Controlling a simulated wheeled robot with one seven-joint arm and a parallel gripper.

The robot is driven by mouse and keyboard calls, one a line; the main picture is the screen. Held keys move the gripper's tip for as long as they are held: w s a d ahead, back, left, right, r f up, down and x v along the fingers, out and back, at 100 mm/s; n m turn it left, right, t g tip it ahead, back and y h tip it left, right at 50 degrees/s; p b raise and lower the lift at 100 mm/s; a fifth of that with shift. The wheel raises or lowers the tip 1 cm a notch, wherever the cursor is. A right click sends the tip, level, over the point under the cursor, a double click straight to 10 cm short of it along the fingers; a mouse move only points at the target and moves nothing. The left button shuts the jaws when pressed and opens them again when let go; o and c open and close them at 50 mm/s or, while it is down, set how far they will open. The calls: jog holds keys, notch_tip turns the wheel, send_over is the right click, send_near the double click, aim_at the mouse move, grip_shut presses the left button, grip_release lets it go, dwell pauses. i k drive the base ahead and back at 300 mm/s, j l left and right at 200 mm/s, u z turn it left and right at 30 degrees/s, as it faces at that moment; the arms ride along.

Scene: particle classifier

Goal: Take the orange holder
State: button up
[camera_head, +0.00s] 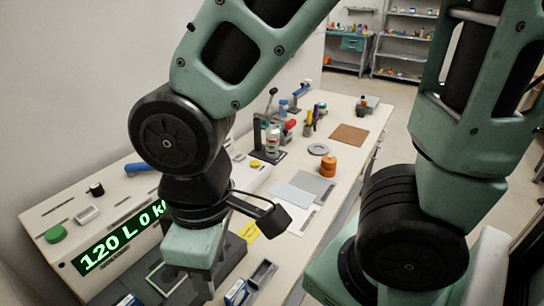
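An orange round, stepped object (329,165), which looks like the orange holder, stands upright on the white bench near its right edge. My gripper (203,287) points down at the bottom of the view, over the near part of the bench. It is well to the left of and nearer than the orange object, and not touching it. Only part of the fingers shows, partly cut off by the frame edge, so I cannot tell if they are open or shut.
Grey plates (313,183) lie just nearer than the orange object, and a grey ring (318,149) lies beyond it. A white bottle (272,142) stands in a dark stand to the left. A brown mat (349,134) lies farther back. A console with a green display (120,240) is at left.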

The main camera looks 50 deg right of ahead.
aim_at(328, 175)
jog(key=l, duration=0.45)
jog(key=k+l+u, duration=0.1)
jog(key=l, duration=0.3)
jog(key=k+l, duration=0.1)
jog(key=l, duration=0.35)
jog(key=k+l+u, duration=0.1)
jog(key=l, duration=0.35)
jog(key=k+l, duration=0.1)
jog(key=l, duration=0.3)
jog(key=k+l+u, duration=0.1)
jog(key=l, duration=0.35)
